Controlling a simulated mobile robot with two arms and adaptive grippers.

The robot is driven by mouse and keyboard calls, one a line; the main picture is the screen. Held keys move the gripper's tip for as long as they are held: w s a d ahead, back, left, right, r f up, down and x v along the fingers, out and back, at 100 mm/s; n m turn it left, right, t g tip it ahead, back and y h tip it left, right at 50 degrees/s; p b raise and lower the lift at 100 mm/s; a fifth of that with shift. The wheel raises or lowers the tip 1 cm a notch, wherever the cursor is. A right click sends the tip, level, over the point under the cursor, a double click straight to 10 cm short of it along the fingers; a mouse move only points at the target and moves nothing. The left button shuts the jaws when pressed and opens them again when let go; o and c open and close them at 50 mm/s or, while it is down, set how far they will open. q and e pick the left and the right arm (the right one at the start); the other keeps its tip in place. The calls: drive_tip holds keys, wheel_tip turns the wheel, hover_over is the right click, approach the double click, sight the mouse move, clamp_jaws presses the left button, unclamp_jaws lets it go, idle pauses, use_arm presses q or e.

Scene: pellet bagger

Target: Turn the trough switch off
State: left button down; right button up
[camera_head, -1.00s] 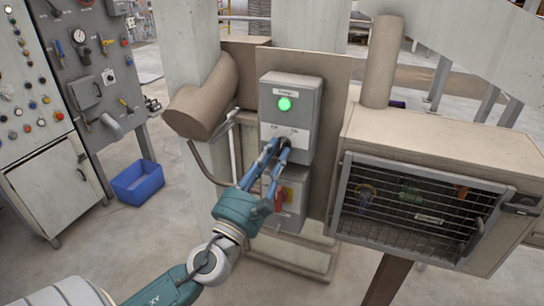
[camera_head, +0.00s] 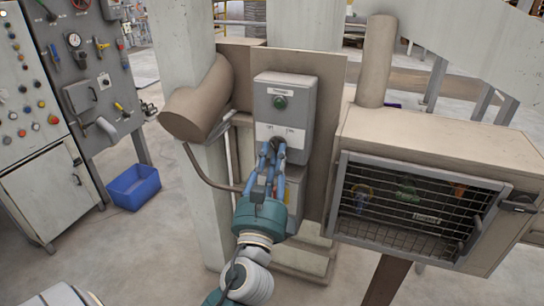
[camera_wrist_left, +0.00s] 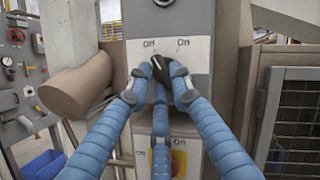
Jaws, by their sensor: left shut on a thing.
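The trough switch is a black rotary knob (camera_wrist_left: 161,69) on a grey control box (camera_head: 303,105). In the left wrist view a white label plate (camera_wrist_left: 198,50) with lettering sits behind the knob. My left gripper (camera_head: 276,148) has its blue fingers closed around the knob; it also shows in the left wrist view (camera_wrist_left: 158,85). The round green lamp (camera_head: 280,102) above the knob is dark. My fingers partly hide the knob in the head view. My right gripper is not in view.
A lower box with a red and yellow switch (camera_wrist_left: 168,162) sits just below, partly behind my gripper. A mesh-fronted cabinet (camera_head: 345,200) stands to the right. A thick beige pipe (camera_head: 195,105) and a blue bin (camera_head: 134,187) are to the left.

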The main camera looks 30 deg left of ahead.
use_arm(q)
drive_tip(key=shift+s+r+n, duration=0.1)
drive_tip(key=shift+r+n, duration=0.3)
drive_tip(key=shift+r, duration=0.2)
drive_tip(key=c, duration=1.6)
unclamp_jaws()
drive_tip(key=shift+c, duration=0.2)
drive_tip(key=shift+f+y, duration=0.1)
drive_tip(key=shift+y, duration=0.3)
drive_tip(key=shift+f, duration=0.1)
drive_tip(key=v, duration=1.2)
